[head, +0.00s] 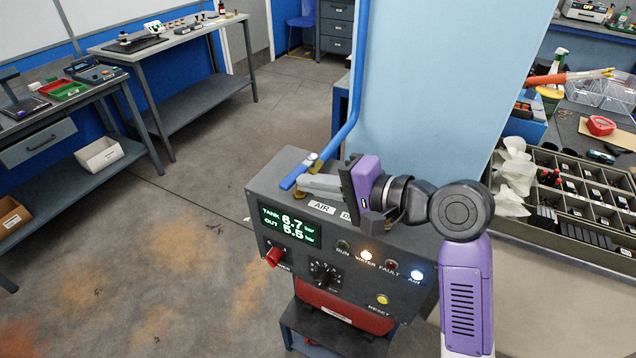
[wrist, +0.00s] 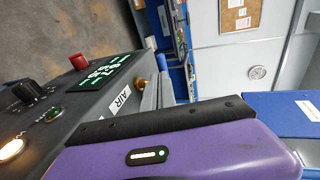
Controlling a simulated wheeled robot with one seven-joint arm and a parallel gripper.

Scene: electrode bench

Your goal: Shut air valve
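A brass fitting (wrist: 140,84) shows near the fingers in the wrist view.
The box display (head: 290,224) reads TANK 6.7 and OUT 5.5. The WATER lamp (head: 365,255) and AIR lamp (head: 417,276) are lit. A red knob (head: 274,256) and black dial (head: 324,273) stick out in front. A pale blue column (head: 440,90) stands behind.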

